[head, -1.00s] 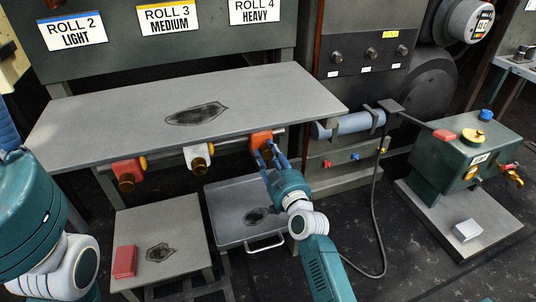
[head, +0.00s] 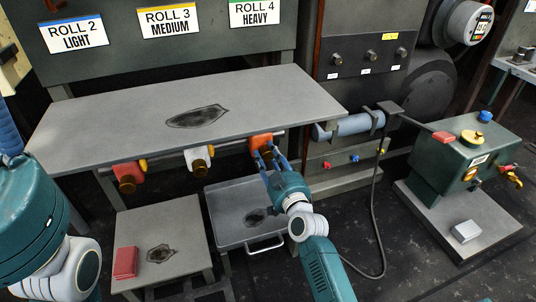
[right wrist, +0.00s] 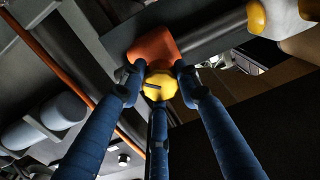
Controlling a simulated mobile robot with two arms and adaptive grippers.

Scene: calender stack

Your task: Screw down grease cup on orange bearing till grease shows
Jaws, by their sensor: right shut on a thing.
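The orange bearing (head: 261,141) hangs under the front edge of the grey table, rightmost of three bearings. It also shows in the right wrist view (right wrist: 152,46). Its yellow, round grease cup (right wrist: 160,86), with a dark mark on its face, sits right below it. My right gripper (head: 272,157) reaches up from below. Its blue fingers are shut around the cup in the right wrist view (right wrist: 159,88). The fingers hide the cup's sides, and I see no grease.
A red bearing (head: 124,171) and a white bearing (head: 196,160) hang to the left. The grey tabletop (head: 270,90) overhangs them. A grey tray (head: 230,203) and a low stand (head: 185,215) with a red block (head: 125,262) are below. A green pump unit (head: 452,165) stands right.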

